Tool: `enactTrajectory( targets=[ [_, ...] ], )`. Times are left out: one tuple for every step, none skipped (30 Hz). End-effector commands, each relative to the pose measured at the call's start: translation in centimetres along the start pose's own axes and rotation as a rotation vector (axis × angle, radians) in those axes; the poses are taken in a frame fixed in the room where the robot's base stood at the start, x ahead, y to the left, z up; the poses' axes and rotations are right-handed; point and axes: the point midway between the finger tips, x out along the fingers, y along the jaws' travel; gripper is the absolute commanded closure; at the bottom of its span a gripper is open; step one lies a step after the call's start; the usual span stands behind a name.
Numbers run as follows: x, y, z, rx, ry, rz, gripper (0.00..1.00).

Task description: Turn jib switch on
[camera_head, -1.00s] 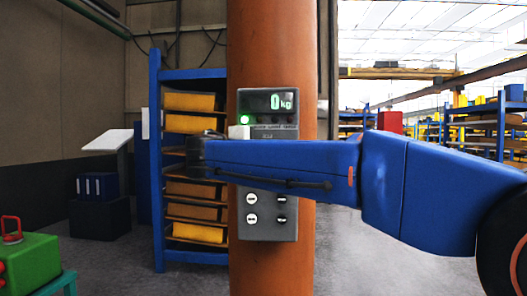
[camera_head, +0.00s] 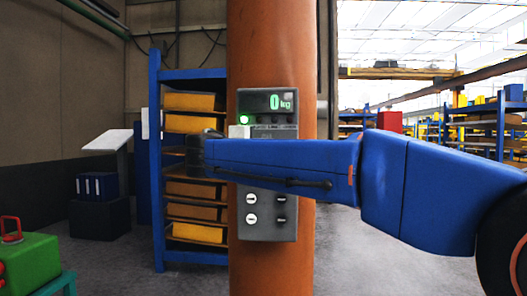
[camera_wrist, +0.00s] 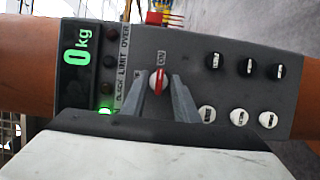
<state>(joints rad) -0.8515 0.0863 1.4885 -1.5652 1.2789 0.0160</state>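The jib switch is a small round knob (camera_wrist: 156,80) with a red bar, on a grey control box (camera_head: 268,222). In the wrist view the bar runs up the picture, toward the label "ON" just above the knob. My gripper (camera_wrist: 162,82) has its two grey fingers apart, one on each side of the knob. A gap shows at the right finger; contact on the left cannot be told. In the head view my blue arm crosses in front of the box and hides the knob.
The box is fixed to an orange column (camera_head: 270,50). Its display (camera_head: 268,101) reads 0 kg, and a green lamp (camera_head: 244,119) is lit. Several black and white knobs (camera_wrist: 245,66) sit beside the switch. A blue shelf (camera_head: 157,200) stands left.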

Motion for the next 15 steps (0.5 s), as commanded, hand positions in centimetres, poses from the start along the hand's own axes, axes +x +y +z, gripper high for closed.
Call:
enactTrajectory(
  targets=[
    [-0.3,0.0,0.0,0.000,0.001,0.000,0.73],
    [-0.5,0.0,-0.1,0.000,0.002,0.000,0.73],
    [-0.9,0.0,-0.1,0.000,0.002,0.000,0.73],
    [-1.2,0.0,0.0,0.000,0.002,0.000,0.73],
    [-1.6,0.0,0.0,0.000,0.002,0.000,0.73],
    [-2.2,0.0,-0.1,0.000,0.003,0.000,0.73],
    [-2.8,0.0,-0.1,0.000,0.004,0.000,0.73],
    [-3.3,0.0,-0.1,0.000,0.003,0.000,0.73],
    [-4.1,0.0,-0.1,0.000,0.004,0.000,0.73],
    [-4.7,0.0,-0.1,0.000,0.005,0.000,0.73],
    [-5.2,0.0,-0.1,0.000,0.004,0.000,0.73],
    [-6.0,0.0,-0.1,0.000,0.004,0.000,0.73],
    [-6.5,0.0,-0.1,0.000,0.005,0.000,0.73],
    [-7.1,0.0,-0.1,0.000,0.003,0.000,0.73],
    [-7.8,0.0,-0.1,0.000,0.004,0.000,0.73]
  ],
)
